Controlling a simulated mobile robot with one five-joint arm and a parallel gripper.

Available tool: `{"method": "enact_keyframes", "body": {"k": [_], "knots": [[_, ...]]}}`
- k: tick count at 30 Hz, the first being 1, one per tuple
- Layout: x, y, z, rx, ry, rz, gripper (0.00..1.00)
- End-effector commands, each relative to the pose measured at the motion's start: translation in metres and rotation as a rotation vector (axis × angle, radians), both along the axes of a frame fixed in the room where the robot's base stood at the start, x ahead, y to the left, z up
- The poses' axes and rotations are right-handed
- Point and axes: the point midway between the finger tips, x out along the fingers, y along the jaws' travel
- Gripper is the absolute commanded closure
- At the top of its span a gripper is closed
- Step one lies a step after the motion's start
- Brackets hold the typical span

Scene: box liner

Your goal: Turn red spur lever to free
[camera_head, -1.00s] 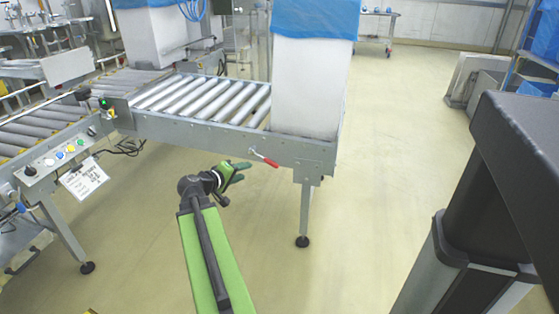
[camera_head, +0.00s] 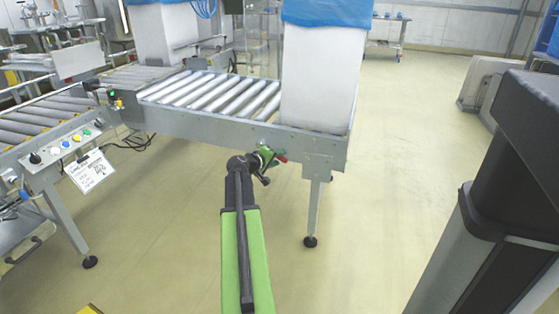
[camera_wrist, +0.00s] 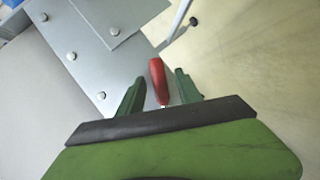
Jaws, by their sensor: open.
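The red spur lever (camera_wrist: 158,82) shows in the wrist view with its red grip lying between my two open green fingers. A short thin metal shaft runs from the grip toward the dark palm of my gripper (camera_wrist: 160,92). Neither finger visibly touches the grip. In the head view, the red end of the lever (camera_head: 282,158) just shows beside my gripper (camera_head: 268,155), at the side rail of the roller conveyor (camera_head: 215,128). My gripper hides the lever's pivot there.
A tall white box with a blue liner (camera_head: 320,80) stands on the conveyor's right end. A conveyor leg (camera_head: 313,210) stands right of my gripper. A button panel with a hanging label (camera_head: 90,170) is at left. The floor in front is clear.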

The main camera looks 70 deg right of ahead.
Motion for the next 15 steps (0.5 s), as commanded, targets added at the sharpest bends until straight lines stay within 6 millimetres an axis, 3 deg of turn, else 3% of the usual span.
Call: {"method": "enact_keyframes", "body": {"k": [8, 15], "knots": [[-0.0009, -0.0013, -0.0001, 0.0, 0.0, -0.001, 0.6], [-0.0011, -0.0013, -0.0002, 0.0, 0.0, -0.001, 0.91]]}}
